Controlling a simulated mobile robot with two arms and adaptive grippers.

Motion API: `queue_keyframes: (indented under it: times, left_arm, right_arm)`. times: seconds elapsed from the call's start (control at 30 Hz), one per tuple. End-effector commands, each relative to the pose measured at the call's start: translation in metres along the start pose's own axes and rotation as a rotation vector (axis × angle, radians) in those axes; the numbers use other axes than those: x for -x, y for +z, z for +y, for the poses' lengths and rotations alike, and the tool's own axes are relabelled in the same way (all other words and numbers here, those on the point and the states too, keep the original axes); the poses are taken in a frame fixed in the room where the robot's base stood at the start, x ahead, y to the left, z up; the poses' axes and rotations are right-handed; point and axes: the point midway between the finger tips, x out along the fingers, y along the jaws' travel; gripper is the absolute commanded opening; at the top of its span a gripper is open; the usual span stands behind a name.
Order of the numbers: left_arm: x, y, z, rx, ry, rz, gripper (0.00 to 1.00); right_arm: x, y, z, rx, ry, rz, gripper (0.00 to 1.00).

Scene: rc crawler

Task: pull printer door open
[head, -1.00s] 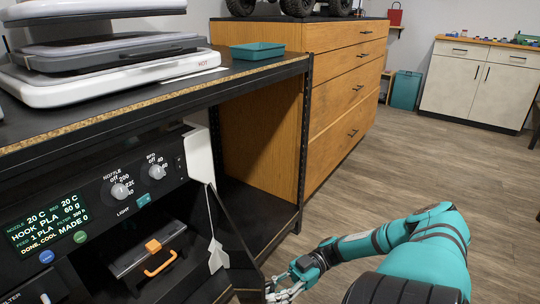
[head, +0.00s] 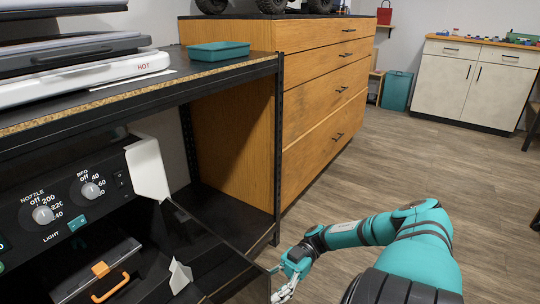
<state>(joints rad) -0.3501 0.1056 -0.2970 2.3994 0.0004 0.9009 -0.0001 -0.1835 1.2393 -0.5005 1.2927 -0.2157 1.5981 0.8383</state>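The printer (head: 112,190) stands under the black worktop at the left, with its knobs and part of its open inside showing. Its dark see-through door (head: 215,245) stands open, swung out to the right from the printer's right side. My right gripper (head: 284,292) is at the door's outer edge, low in the picture. Its fingers are small and partly cut off by the bottom edge, so I cannot tell whether they are shut on the door. My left gripper is not in view.
Inside the printer is a dark part with an orange handle (head: 110,288). A teal tray (head: 218,51) and a heated press (head: 85,80) rest on the worktop (head: 205,77). A wooden drawer cabinet (head: 318,100) stands behind. The floor (head: 405,155) to the right is clear.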

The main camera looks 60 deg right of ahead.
Motion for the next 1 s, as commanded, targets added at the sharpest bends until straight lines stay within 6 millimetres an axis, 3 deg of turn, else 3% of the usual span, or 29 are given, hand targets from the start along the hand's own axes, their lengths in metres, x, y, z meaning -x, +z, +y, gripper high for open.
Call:
queue_keyframes:
  times: [0.23,0.63,1.0]
  left_arm:
    - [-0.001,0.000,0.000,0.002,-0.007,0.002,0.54]
    - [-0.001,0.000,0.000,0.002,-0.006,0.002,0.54]
    - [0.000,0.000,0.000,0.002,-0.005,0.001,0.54]
  right_arm:
    - [0.010,0.001,0.001,0.001,0.003,-0.002,0.34]
    - [0.067,0.001,0.001,0.000,0.003,0.000,0.34]
    - [0.073,0.001,0.000,-0.001,0.000,0.001,0.33]
